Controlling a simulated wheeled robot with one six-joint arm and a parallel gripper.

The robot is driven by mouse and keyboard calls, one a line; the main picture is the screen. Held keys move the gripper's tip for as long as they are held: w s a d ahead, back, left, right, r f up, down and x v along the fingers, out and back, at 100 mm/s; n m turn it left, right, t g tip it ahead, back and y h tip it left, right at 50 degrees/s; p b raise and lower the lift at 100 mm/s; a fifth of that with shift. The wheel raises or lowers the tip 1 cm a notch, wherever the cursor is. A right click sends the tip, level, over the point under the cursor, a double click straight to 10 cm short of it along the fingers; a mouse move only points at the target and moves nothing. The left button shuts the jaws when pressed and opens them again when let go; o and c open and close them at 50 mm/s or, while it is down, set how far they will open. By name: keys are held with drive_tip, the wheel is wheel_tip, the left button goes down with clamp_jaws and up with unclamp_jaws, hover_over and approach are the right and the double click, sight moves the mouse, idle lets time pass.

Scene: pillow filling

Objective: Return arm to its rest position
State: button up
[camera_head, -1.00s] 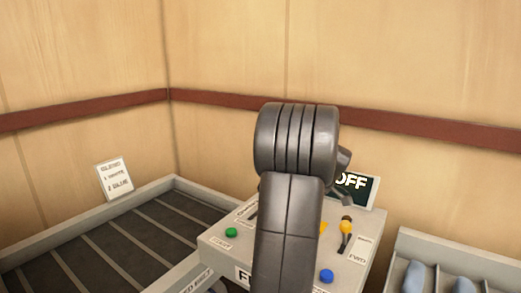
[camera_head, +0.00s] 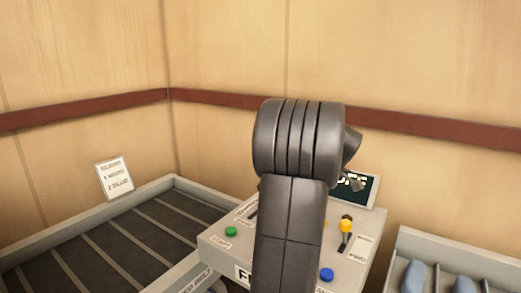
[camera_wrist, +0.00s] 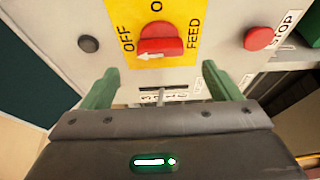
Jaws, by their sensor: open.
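In the wrist view my gripper (camera_wrist: 160,82) shows two green fingers spread apart with nothing held between them. Just beyond them is a red rotary knob (camera_wrist: 160,42) on a yellow plate marked OFF, 0 and FEED. The knob's white arrow points left, on the OFF side. The fingers look clear of the knob. In the head view my dark arm rises in front of the control box (camera_head: 218,243), and most of my gripper is hidden behind it. The display screen (camera_head: 369,190) is partly covered by my arm.
The box carries a green button (camera_head: 231,231), a blue button (camera_head: 326,275) and a yellow-knobbed lever (camera_head: 346,226). A red stop button (camera_wrist: 258,38) and a black button (camera_wrist: 88,44) flank the knob. A dark slatted tray (camera_head: 110,255) lies left; a grey bin (camera_head: 470,258) stands right.

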drive_tip(key=x, duration=0.7)
drive_tip(key=shift+f, duration=0.1)
drive_tip(key=shift+r+m+p, duration=0.25)
drive_tip(key=shift+m+p, duration=0.2)
drive_tip(key=shift+m, duration=0.05)
drive_tip(key=shift+s+r+m+t+h+p, duration=0.1)
drive_tip(key=shift+s+m+t+h+p, duration=0.2)
drive_tip(key=shift+m, duration=0.5)
drive_tip(key=m+h+p, duration=0.1)
drive_tip(key=m, duration=0.1)
drive_tip(key=shift+w+m+t, duration=0.1)
drive_tip(key=shift+m+t, duration=0.3)
drive_tip(key=m+p, duration=0.1)
drive_tip(key=m, duration=0.1)
drive_tip(key=m+h+p, duration=0.1)
drive_tip(key=m+p, duration=0.1)
drive_tip(key=shift+a+h, duration=0.15)
drive_tip(key=shift+h, duration=0.15)
drive_tip(key=shift+a+m+h+p, duration=0.15)
drive_tip(key=shift+m+h, duration=0.3)
drive_tip(key=shift+m, duration=0.75)
drive_tip(key=shift+m+h+p, duration=0.15)
drive_tip(key=shift+m+h, duration=0.3)
drive_tip(key=shift+m, duration=0.75)
drive_tip(key=shift+m+h+b, duration=0.3)
drive_tip(key=shift+m+h, duration=0.2)
drive_tip(key=shift+m, duration=1.2)
drive_tip(key=shift+a, duration=0.1)
